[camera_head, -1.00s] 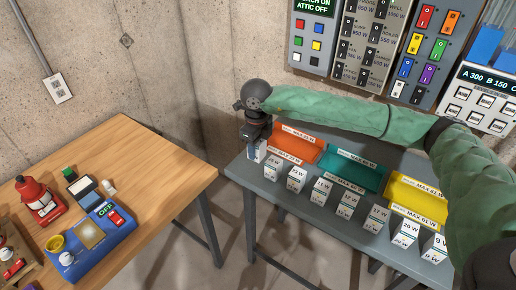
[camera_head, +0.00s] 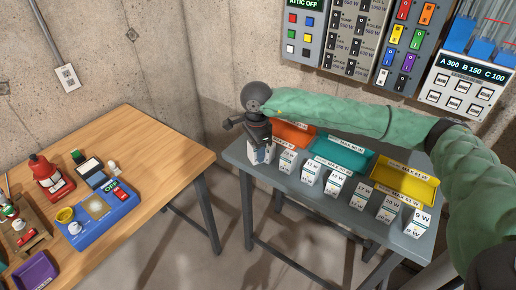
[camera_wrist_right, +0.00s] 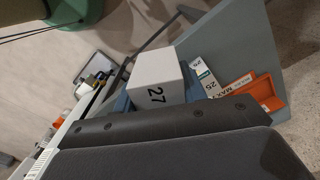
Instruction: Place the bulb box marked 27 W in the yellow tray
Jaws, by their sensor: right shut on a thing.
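The bulb box (camera_head: 261,155) marked 27 is at the left end of the grey table; its number shows in the right wrist view, where the box (camera_wrist_right: 156,72) stands between the jaws. My right gripper (camera_head: 260,146) is shut on this box from above. I cannot tell whether the box is lifted off the table. The yellow tray (camera_head: 405,184), labelled MAX 61 W, lies empty at the right of the table, well apart from the box. My left gripper is not in view.
An orange tray (camera_head: 293,136) and a teal tray (camera_head: 343,156) lie between the box and the yellow tray. Several white bulb boxes (camera_head: 336,184) stand in a row in front of the trays. Switch panels hang behind. A wooden table (camera_head: 150,150) stands at left.

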